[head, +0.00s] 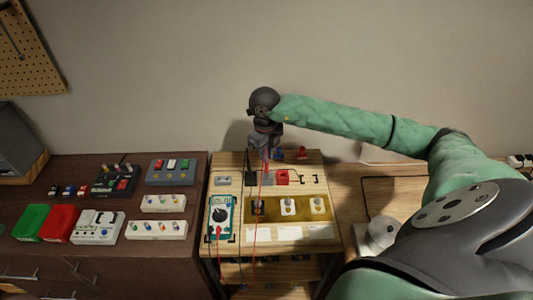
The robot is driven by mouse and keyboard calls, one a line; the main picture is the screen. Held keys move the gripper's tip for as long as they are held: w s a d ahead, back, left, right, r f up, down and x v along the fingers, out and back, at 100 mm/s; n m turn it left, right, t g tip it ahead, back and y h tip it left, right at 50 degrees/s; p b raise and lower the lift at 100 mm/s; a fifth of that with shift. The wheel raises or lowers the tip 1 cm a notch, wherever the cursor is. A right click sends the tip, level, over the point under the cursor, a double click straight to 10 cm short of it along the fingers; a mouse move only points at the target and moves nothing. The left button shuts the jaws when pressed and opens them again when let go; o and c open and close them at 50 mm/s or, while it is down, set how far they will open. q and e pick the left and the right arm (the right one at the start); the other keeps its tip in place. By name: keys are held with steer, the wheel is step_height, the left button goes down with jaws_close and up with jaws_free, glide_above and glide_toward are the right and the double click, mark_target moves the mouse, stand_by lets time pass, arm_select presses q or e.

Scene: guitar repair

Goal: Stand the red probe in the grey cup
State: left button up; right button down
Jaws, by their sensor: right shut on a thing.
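My right gripper (265,154) points down over the back of the small wooden bench and is shut on the red probe (265,166). The probe is small here and partly hidden by the fingers; its thin red lead hangs down across the bench front. What looks like the grey cup (266,179) stands just below the gripper, between a black block and a red block. I cannot tell whether the probe tip is inside the cup or above it. My left gripper is not in view.
A teal multimeter (221,214) lies at the bench's left front. A yellow tray (270,217) with several white-based parts is beside it. A black block (250,179) and a red block (282,176) flank the cup.

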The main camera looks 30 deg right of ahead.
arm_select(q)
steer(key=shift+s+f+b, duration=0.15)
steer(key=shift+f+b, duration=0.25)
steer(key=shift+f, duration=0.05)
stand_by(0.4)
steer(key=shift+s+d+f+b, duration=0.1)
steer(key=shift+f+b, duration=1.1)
arm_select(e)
steer(key=shift+f, duration=1.1)
